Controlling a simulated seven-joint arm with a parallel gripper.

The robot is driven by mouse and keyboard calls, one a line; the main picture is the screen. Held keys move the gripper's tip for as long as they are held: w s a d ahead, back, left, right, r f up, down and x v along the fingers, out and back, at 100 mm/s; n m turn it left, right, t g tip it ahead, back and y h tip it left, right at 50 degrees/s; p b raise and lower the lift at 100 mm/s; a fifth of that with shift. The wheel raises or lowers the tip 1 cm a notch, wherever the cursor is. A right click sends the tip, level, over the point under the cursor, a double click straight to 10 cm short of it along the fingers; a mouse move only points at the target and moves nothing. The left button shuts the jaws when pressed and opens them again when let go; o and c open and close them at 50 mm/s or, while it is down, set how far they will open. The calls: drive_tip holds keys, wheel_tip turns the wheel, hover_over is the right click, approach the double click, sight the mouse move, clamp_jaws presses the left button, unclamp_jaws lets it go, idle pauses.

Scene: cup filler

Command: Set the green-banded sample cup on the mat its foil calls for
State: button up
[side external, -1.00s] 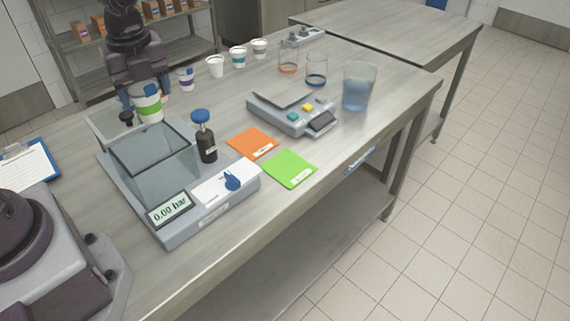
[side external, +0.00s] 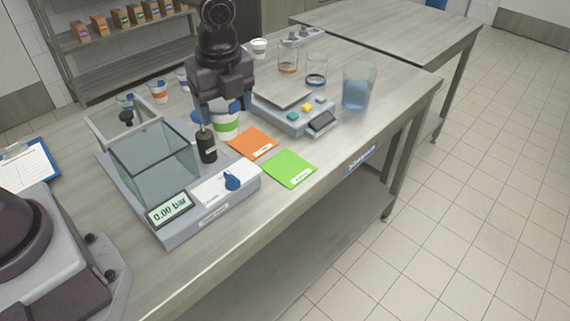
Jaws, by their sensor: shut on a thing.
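The green-banded sample cup (side external: 226,124) is white with a green band. It is upright between the fingers of my gripper (side external: 222,108), which is shut on it. The cup is just behind the orange mat (side external: 252,142); I cannot tell whether its base touches the table. The green mat (side external: 289,169) lies in front and to the right of the orange one. Both mats are bare, with small labels too small to read. The cup's foil cannot be made out.
The pressure device (side external: 180,185) with a clear chamber reads 0.00 bar. Other cups (side external: 157,91) stand behind.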

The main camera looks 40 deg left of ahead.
sight(228, 121)
wheel_tip(228, 121, down, 3)
drive_tip(key=shift+w+f, duration=0.2)
drive_tip(key=shift+f, duration=0.05)
drive_tip(key=w+f, duration=0.3)
drive_tip(key=w, duration=0.1)
drive_tip(key=w+f, duration=0.3)
drive_tip(key=w, duration=0.2)
drive_tip(key=w+d+f, duration=0.1)
drive_tip(key=w+f, duration=0.3)
drive_tip(key=shift+w+d, duration=0.1)
drive_tip(key=shift+w, duration=0.25)
drive_tip(key=shift+f, duration=1.4)
drive_tip(key=shift+f, duration=0.1)
drive_tip(key=o, duration=0.9)
drive_tip(key=shift+f, duration=0.1)
drive_tip(key=shift+o, duration=0.2)
